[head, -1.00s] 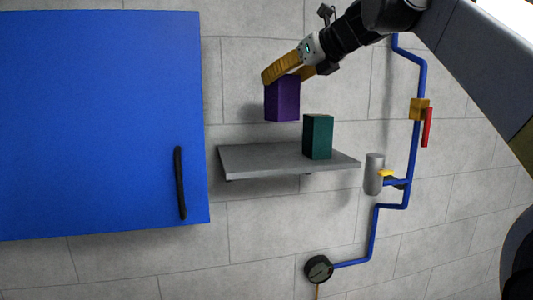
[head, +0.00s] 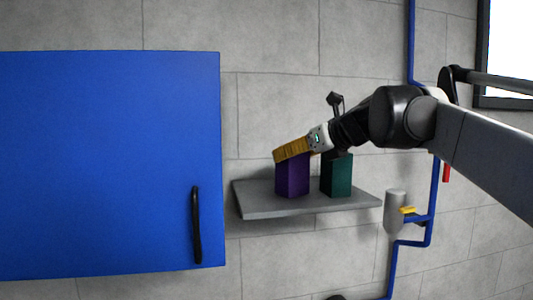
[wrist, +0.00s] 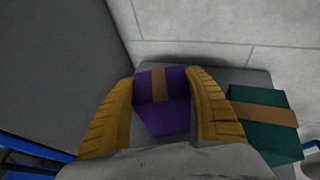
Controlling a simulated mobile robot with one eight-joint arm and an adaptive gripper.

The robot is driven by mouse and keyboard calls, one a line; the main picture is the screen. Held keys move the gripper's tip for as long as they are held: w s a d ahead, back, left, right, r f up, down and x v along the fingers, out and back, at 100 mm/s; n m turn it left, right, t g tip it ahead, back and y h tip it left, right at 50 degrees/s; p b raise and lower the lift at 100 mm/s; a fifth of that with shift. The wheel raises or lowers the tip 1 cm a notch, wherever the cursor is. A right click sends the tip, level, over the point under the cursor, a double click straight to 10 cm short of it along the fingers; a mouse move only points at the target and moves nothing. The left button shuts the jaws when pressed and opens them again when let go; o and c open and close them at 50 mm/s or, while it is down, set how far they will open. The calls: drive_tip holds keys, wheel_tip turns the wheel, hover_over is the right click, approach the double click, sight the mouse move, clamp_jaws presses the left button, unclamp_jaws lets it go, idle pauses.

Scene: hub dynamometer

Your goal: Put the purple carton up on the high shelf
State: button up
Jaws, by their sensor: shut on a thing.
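The purple carton (head: 292,177) is upright at the left part of the grey wall shelf (head: 257,208) in the head view. Its base appears to touch the shelf top. My gripper (head: 291,151) is shut on the carton's upper part from above. In the wrist view the purple carton (wrist: 162,100), with a tan band across its top, sits between the two yellow fingers of my gripper (wrist: 162,98). The fingers hide its sides.
A teal carton (head: 337,176) stands on the shelf just right of the purple one, with a small gap. A blue cabinet (head: 110,165) with a black handle is to the left. A grey cylinder (head: 395,211) and blue pipes (head: 432,200) are to the right.

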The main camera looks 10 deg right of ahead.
drive_tip(key=shift+w+f, duration=0.1)
drive_tip(key=shift+f, duration=0.05)
drive_tip(key=o, duration=1.3)
drive_tip(key=b+v, duration=0.2)
drive_tip(key=v, duration=1)
drive_tip(key=s+a+f+n+g+h, duration=0.1)
drive_tip(key=s+a+f+n, duration=0.2)
drive_tip(key=f+n, duration=0.35)
drive_tip(key=s+a+f+n+g, duration=0.2)
drive_tip(key=s+f+n, duration=0.15)
drive_tip(key=f, duration=0.55)
drive_tip(key=s+a+f+n+g+h, duration=0.1)
drive_tip(key=s+a+f+n, duration=0.15)
drive_tip(key=f+n, duration=0.45)
drive_tip(key=s+f+n+h, duration=0.1)
drive_tip(key=s+f+n, duration=0.2)
drive_tip(key=f+n, duration=0.2)
drive_tip(key=s+f+n+g+h, duration=0.1)
drive_tip(key=s+f+n, duration=0.3)
drive_tip(key=f, duration=0.5)
drive_tip(key=s+f+n+h, duration=0.1)
drive_tip(key=s+f+n, duration=0.3)
drive_tip(key=f, duration=0.4)
drive_tip(key=shift+s+d+n+g, duration=0.2)
drive_tip(key=shift+d+n+g, duration=0.1)
drive_tip(key=shift+n, duration=0.5)
